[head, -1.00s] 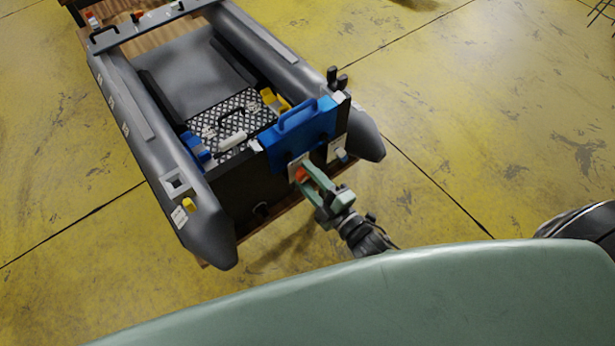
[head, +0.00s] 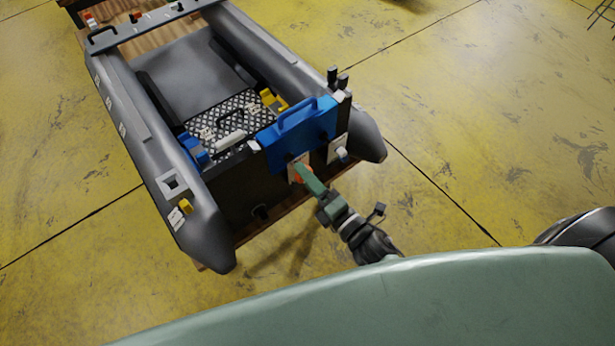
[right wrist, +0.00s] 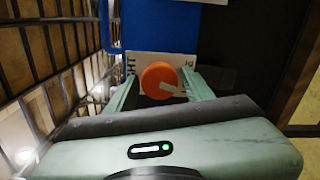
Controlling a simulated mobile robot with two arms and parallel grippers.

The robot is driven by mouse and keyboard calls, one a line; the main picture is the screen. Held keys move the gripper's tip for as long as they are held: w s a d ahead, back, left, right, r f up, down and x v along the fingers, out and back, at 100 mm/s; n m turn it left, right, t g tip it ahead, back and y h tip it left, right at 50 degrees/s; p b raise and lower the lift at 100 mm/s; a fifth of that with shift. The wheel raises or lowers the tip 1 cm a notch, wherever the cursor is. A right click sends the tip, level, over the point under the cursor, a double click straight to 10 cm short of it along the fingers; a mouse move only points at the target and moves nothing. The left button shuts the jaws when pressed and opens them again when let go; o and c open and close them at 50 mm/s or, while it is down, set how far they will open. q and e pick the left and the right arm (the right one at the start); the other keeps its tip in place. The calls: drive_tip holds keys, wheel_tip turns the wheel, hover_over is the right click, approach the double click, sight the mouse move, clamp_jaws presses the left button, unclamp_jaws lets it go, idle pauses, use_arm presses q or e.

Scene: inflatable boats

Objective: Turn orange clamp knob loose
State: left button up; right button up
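The orange clamp knob (head: 305,175) is low on the boat's dark transom, below the blue bracket. In the right wrist view the knob (right wrist: 158,79) is round, in front of a white label plate (right wrist: 190,66). My right gripper (head: 306,177) reaches it from the lower right. In the right wrist view its two green fingers (right wrist: 160,84) stand apart on either side of the knob, with small gaps showing. The head view shows the fingers nearly edge-on and partly covering the knob. My left gripper is not in view.
The blue bracket with a handle (head: 297,130) sits over the transom above the knob. A second label plate with a pale knob (head: 340,153) is to the right. Grey boat tubes (head: 205,225) flank the transom. The yellow floor (head: 450,150) to the right is clear.

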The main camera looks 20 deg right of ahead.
drive_tip(key=shift+s, duration=0.1)
drive_tip(key=v, duration=0.8)
idle(0.3)
idle(0.4)
drive_tip(key=s+d+f+m+g+h, duration=0.1)
drive_tip(key=s+f+m+g, duration=0.2)
drive_tip(key=f, duration=0.6)
drive_tip(key=s+d+f+m+g+h, duration=0.1)
drive_tip(key=s+f+m+g+h, duration=0.1)
drive_tip(key=f+m, duration=0.55)
drive_tip(key=s+d+f+m+g+h, duration=0.1)
drive_tip(key=s+f+m+g, duration=0.15)
drive_tip(key=f, duration=0.85)
drive_tip(key=s+d+f+m+g+h, duration=0.1)
drive_tip(key=s+d+f+m+g, duration=0.1)
drive_tip(key=s+f+m+g, duration=0.2)
drive_tip(key=s+d+f+m+g+h, duration=0.1)
drive_tip(key=s+f+m+g, duration=0.3)
drive_tip(key=s+f, duration=0.6)
drive_tip(key=s+d+m, duration=0.1)
drive_tip(key=s, duration=0.7)
drive_tip(key=shift+d+f, duration=0.25)
drive_tip(key=shift+f, duration=0.15)
